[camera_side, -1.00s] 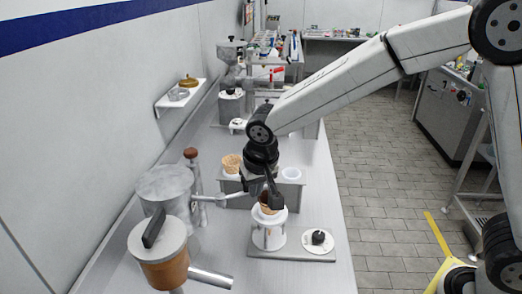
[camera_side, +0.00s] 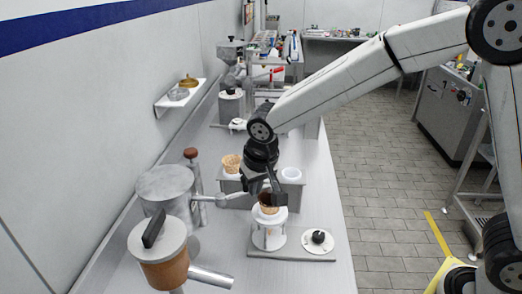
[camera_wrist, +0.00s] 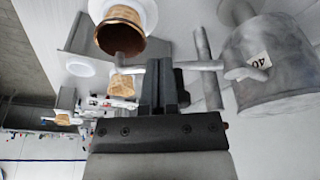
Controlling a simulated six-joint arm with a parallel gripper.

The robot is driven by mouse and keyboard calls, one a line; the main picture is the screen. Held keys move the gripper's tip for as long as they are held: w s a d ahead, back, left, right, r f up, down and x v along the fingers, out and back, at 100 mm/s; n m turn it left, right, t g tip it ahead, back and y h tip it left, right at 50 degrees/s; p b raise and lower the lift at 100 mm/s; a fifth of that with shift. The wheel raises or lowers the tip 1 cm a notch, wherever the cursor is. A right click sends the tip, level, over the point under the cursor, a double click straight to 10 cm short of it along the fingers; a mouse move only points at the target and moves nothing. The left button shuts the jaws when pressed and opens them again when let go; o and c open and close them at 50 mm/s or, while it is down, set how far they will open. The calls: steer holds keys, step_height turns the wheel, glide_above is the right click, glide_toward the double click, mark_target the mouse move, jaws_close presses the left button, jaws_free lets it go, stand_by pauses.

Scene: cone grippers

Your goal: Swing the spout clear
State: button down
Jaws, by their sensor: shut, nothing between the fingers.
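The spout (camera_side: 218,199) is a grey metal pipe that runs right from the metal tank (camera_side: 165,186) toward the waffle cone (camera_side: 268,209) in the white round holder. In the wrist view the spout (camera_wrist: 202,65) crosses behind my fingers, and its bent end (camera_wrist: 120,60) lies at the mouth of the cone (camera_wrist: 118,32). My gripper (camera_wrist: 163,82) is shut and empty, with its fingertips close beside the spout. Whether they touch it I cannot tell. In the side view my gripper (camera_side: 272,197) is over the cone holder and hides the spout's end.
A brown pot with a lid (camera_side: 164,262) and a handle stands at the front left. A stand (camera_side: 236,202) with another cone (camera_side: 231,163) and a white ring is behind. A black knob (camera_side: 318,237) is right of the holder. The counter's right strip is clear.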

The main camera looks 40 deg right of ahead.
steer(key=shift+w+d+n, duration=0.1)
steer(key=shift+w+n, duration=0.15)
steer(key=shift+n, duration=0.05)
steer(key=w+a+n+g+y, duration=0.1)
steer(key=w+a+n+y, duration=0.1)
steer(key=w+n, duration=0.7)
steer(key=shift+w+a+n+g+y, duration=0.3)
steer(key=shift+n+y, duration=0.2)
steer(key=shift+n, duration=2.2)
steer(key=shift+a, duration=0.1)
steer(key=shift+r, duration=0.1)
steer(key=s+d+r, duration=0.2)
steer(key=d+r, duration=0.4)
steer(key=r, duration=0.4)
steer(key=shift+r, duration=0.4)
